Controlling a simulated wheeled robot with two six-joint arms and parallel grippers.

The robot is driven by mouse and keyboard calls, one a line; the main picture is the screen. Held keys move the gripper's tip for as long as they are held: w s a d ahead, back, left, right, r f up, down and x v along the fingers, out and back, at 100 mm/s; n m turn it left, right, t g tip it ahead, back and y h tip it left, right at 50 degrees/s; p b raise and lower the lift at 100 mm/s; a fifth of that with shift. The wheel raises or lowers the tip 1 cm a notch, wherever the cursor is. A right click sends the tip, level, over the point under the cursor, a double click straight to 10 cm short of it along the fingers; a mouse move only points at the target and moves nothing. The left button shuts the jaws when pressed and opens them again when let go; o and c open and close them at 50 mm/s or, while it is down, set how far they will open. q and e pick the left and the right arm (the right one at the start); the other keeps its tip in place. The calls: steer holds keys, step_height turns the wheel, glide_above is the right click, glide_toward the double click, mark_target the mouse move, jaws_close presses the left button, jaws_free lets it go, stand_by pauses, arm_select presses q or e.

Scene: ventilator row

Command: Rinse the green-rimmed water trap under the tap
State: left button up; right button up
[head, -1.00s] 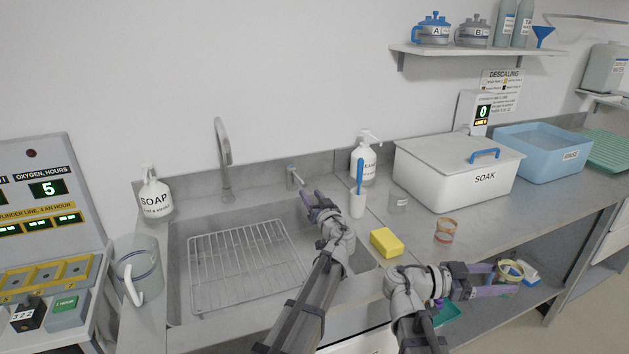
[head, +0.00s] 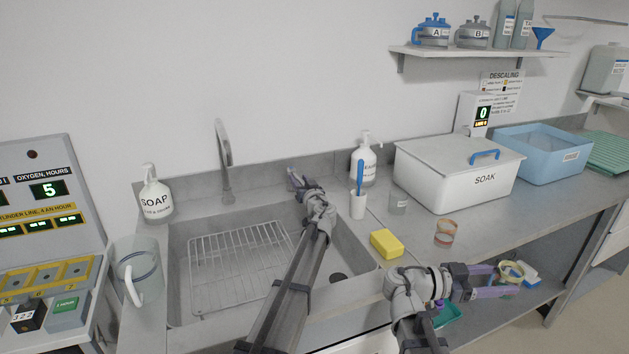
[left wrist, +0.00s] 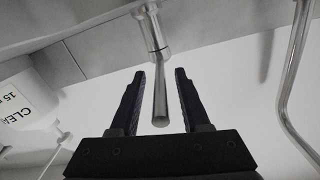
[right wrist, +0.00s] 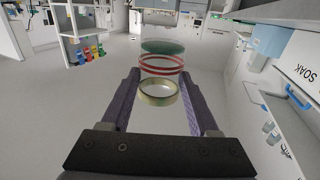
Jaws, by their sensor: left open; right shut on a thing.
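The tap (head: 224,160) arches over the sink's back edge; no water shows from it. My left gripper (head: 295,179) is open at the sink's back rim. In the left wrist view its fingers (left wrist: 157,85) stand either side of a metal tap lever (left wrist: 159,100), with gaps showing. My right gripper (head: 482,281) is shut on a clear round vessel in front of the counter. In the right wrist view this vessel, which looks like the water trap (right wrist: 158,92), has an olive-green rim between the fingers, two red bands and a dark green far end.
The sink (head: 178,262) holds a wire rack (head: 240,262). A yellow sponge (head: 386,243), a red-banded clear cup (head: 446,233), another clear cup (head: 399,203) and a white cup with a blue brush (head: 358,206) stand right of it. The white SOAK box (head: 460,180) is behind.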

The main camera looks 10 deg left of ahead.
arm_select(q)
steer(key=shift+w+a, duration=0.1)
steer(key=shift+w, duration=0.05)
jaws_close()
stand_by(0.4)
stand_by(1.0)
